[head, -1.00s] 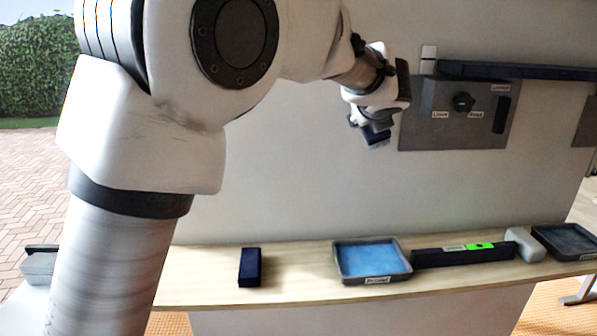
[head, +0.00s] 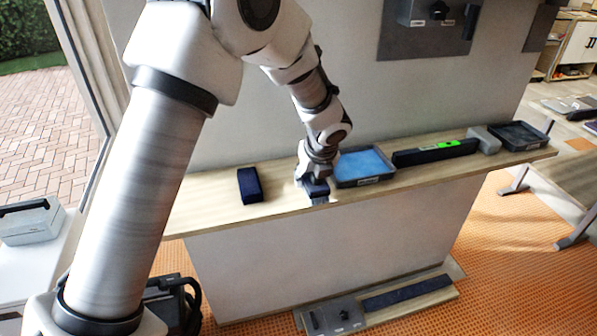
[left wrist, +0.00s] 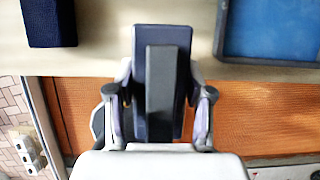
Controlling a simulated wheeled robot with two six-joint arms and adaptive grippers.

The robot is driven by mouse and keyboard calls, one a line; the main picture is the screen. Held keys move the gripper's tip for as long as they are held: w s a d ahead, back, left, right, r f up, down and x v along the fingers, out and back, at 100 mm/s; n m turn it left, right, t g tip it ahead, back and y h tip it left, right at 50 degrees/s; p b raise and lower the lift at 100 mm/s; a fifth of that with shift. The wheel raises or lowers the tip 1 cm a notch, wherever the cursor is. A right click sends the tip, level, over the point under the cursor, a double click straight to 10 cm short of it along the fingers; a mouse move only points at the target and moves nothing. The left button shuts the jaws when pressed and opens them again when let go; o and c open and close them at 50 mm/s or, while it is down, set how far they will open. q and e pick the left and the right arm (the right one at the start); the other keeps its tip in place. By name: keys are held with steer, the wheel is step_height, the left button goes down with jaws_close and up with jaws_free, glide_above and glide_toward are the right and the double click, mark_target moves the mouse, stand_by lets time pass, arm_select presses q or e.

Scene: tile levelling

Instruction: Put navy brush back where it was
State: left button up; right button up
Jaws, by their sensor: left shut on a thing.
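My left gripper (head: 316,182) is shut on the navy brush (head: 319,191), over the front edge of the wooden shelf (head: 215,210), between a navy block and the blue tray. In the left wrist view the brush (left wrist: 178,50) sits between the two fingers, a dark grey bar running along its middle. I cannot tell whether the brush touches the shelf. My right gripper is not in view.
The navy block (head: 249,186) lies left of the gripper. The grey tray with a blue inside (head: 365,163) is close on the right. Further right are a black level with a green patch (head: 434,151), a grey block (head: 484,139) and a dark tray (head: 520,135).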

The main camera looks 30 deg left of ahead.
arm_select(q)
steer(key=w+a, duration=0.1)
steer(key=a, duration=0.1)
steer(key=w+a+p, duration=0.1)
steer(key=w+a, duration=0.1)
steer(key=a, duration=0.1)
steer(key=w+a+p, duration=0.1)
steer(key=a, duration=0.1)
steer(key=shift+w+a+f, duration=0.25)
steer(key=shift+w, duration=0.1)
step_height(320, 180, down, 3)
steer(key=shift+w+d+f, duration=0.1)
steer(key=shift+f, duration=0.3)
steer(key=o, duration=1)
steer(key=v, duration=1.2)
steer(key=shift+r, duration=0.1)
